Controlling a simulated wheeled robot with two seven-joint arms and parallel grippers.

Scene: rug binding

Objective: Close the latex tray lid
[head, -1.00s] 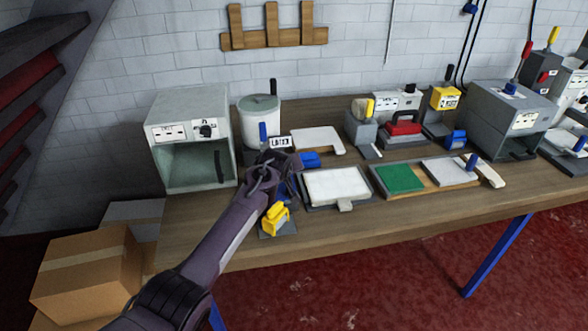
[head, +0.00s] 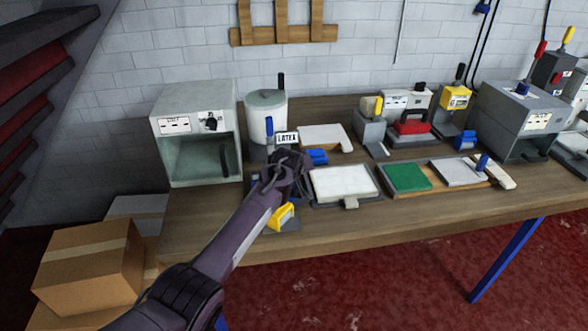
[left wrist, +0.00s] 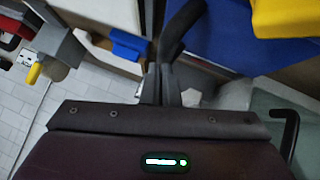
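A grey-white canister (head: 266,112) with a LATEX label (head: 287,138) stands left of centre on the bench. In front of it my left gripper (head: 290,165) hangs low over the bench, left of a shallow tray with a white top (head: 345,181). My arm hides what lies under the gripper, so I cannot pick out the latex tray lid for certain. In the left wrist view the gripper's fingers (left wrist: 161,85) are close together; a dark curved piece rises beyond them, and I cannot tell if it is held. My right gripper is not in view.
A yellow-handled tool (head: 283,216) sits beside my arm at the front edge. A blue block (head: 316,157) and a white board (head: 325,138) lie behind the white-topped tray. A grey open-fronted oven (head: 195,130) is left; a green-and-white tray (head: 408,178) is right.

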